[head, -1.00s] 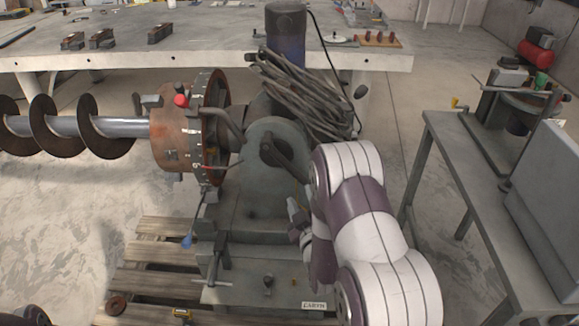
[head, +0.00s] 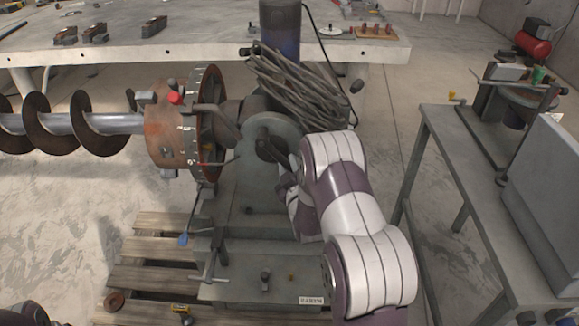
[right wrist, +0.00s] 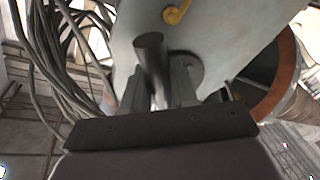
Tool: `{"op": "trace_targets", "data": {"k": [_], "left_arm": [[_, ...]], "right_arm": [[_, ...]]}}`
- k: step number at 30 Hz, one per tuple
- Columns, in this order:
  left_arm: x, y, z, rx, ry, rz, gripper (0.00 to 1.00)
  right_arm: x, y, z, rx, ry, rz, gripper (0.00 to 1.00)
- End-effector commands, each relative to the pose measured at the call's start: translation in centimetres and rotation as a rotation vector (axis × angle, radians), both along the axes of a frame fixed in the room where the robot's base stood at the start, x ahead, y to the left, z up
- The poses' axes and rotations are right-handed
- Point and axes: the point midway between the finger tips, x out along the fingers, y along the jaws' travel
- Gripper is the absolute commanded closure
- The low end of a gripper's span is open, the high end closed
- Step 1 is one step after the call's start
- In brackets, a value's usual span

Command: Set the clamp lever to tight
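The clamp lever (head: 276,157) is a dark bar on the round grey housing (head: 257,185) of the positioner, slanting down to the right in the head view. In the right wrist view the dark round end of a lever (right wrist: 150,50) stands at the fingers, in front of the grey housing. My right gripper (right wrist: 160,88) has its fingers apart, one on each side of this lever; firm contact cannot be made out. In the head view my right gripper (head: 288,188) is partly hidden behind my arm, close beside the lever. My left gripper is not in view.
A rusty chuck (head: 172,135) with a red knob holds the auger (head: 95,124) at left. A cable bundle (head: 300,90) hangs just above the lever. A blue-tipped lever (head: 184,239) hangs lower left. A metal bench (head: 470,190) stands at right.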

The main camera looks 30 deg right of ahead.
Motion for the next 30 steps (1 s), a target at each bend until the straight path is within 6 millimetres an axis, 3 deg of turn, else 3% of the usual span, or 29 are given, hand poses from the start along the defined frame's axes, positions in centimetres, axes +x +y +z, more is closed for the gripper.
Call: {"op": "trace_targets", "data": {"k": [11, 30], "left_arm": [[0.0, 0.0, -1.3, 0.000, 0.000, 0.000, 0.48], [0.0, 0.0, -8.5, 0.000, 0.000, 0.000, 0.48]], "right_arm": [[0.2, 0.4, -0.8, 0.044, -0.027, 0.000, 1.00], [2.6, 4.4, -3.0, 0.443, -0.271, 0.002, 1.00]]}}
